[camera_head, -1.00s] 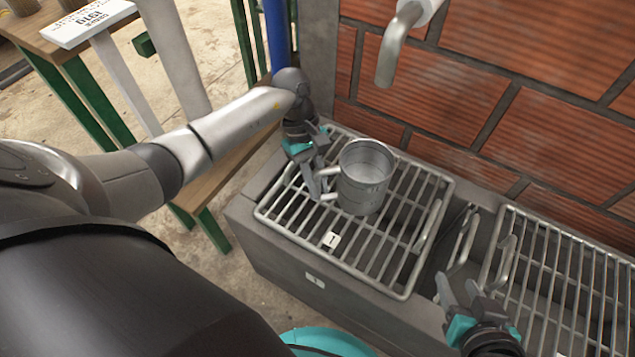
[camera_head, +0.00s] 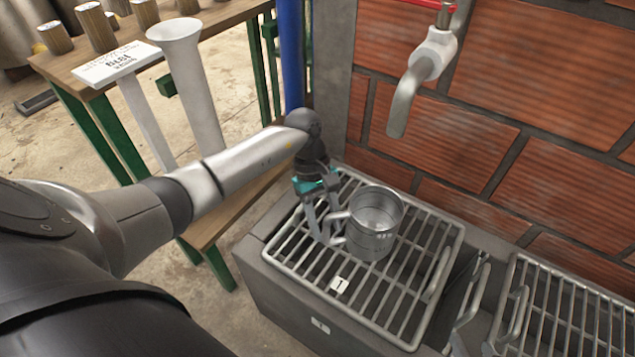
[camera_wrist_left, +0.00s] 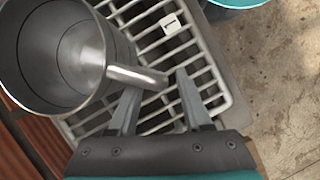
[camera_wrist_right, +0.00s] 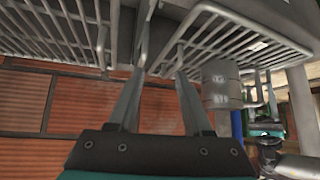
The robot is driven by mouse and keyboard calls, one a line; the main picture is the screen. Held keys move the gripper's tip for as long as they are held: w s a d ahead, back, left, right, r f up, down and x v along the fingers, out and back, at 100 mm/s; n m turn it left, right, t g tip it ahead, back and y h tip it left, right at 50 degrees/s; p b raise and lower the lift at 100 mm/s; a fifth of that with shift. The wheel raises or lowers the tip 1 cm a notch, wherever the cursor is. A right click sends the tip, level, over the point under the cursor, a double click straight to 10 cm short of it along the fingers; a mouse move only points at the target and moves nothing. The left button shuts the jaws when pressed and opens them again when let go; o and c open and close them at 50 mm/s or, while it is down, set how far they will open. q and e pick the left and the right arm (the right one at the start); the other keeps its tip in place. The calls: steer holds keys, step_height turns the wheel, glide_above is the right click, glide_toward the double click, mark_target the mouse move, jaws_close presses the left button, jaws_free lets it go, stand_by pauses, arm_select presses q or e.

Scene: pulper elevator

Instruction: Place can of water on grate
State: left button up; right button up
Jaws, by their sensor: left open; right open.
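The can (camera_head: 374,222) is a grey metal cup with a side handle. It stands upright on the left grate (camera_head: 409,312), which carries a white tag marked 1. My left gripper (camera_head: 326,236) is open at the handle side of the can. In the left wrist view the can (camera_wrist_left: 60,50) is at the upper left, and its handle reaches over the gap between the open fingers (camera_wrist_left: 156,98). My right gripper (camera_wrist_right: 152,95) is open and empty in its wrist view. That view is upside down and shows the can (camera_wrist_right: 222,92) on the grate beyond the fingers.
A tap (camera_head: 425,65) sticks out from the brick wall (camera_head: 500,110) above the basin. A second grate (camera_head: 575,305) lies to the right. A blue pipe (camera_head: 293,60) stands behind my left wrist. A wooden table (camera_head: 140,50) with several cylinders is at the upper left.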

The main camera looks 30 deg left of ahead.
arm_select(q)
steer(key=p+v, duration=0.3)
steer(key=v, duration=0.8)
steer(key=shift+p, duration=0.3)
arm_select(e)
steer(key=s+d+f+g+h, duration=0.1)
steer(key=s+d+f+g, duration=0.2)
steer(key=d+g, duration=0.1)
steer(key=shift+s+m+h, duration=0.3)
steer(key=shift+s+h, duration=0.05)
steer(key=shift+h, duration=0.05)
